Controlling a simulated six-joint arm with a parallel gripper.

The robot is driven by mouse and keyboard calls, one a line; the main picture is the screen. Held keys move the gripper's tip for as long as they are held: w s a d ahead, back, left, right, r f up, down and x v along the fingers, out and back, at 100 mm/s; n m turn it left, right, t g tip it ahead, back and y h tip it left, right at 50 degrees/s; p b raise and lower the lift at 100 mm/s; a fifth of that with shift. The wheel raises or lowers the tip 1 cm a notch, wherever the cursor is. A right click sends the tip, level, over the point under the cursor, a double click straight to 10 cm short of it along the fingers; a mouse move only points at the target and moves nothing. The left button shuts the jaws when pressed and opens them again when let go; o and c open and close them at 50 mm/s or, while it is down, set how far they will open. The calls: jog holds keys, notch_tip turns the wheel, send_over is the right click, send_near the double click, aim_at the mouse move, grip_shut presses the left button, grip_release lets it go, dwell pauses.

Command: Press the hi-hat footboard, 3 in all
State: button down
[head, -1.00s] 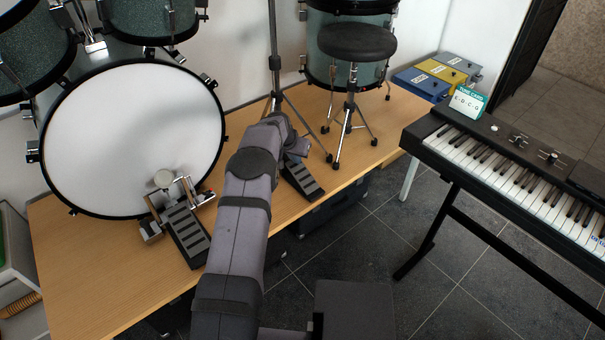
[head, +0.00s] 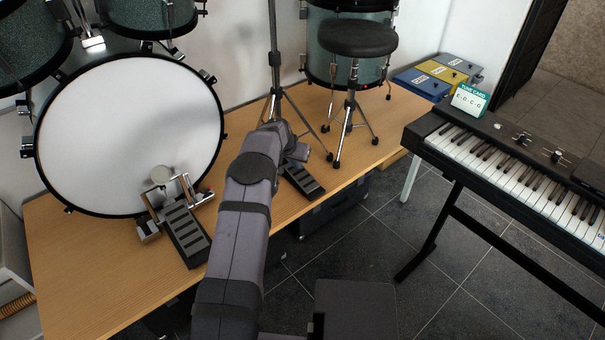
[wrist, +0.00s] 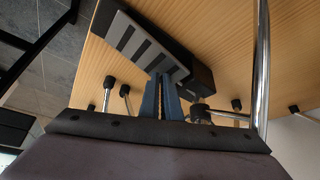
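The hi-hat footboard (head: 303,180) is a dark pedal with lighter grey strips, low on the wooden platform beside the hi-hat stand. My arm hides its upper end in the head view. In the wrist view the footboard (wrist: 135,36) lies tilted across the top middle. My gripper (wrist: 163,76) shows there as two blue fingers held together with nothing between them. The fingertips overlap the lower edge of the footboard in the picture; I cannot tell whether they touch it. In the head view the fingers are hidden behind my arm.
The bass drum pedal (head: 181,230) stands left of my arm, before the bass drum (head: 130,130). The hi-hat stand (head: 275,70) and the round stool (head: 357,40) are behind. A keyboard (head: 520,170) is at right. The wooden platform (head: 100,260) ends above a dark tiled floor.

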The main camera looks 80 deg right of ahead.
jog(key=shift+s+a+r+p, duration=0.1)
jog(key=shift+a+r+p, duration=0.1)
jog(key=shift+r+p, duration=0.2)
jog(key=shift+s+a+r+p, duration=0.15)
jog(key=shift+r+p, duration=0.1)
jog(key=shift+r, duration=0.25)
jog(key=shift+w+d+r, duration=0.1)
jog(key=shift+w+r, duration=0.1)
jog(key=shift+r, duration=0.05)
jog(key=shift+d+r, duration=0.1)
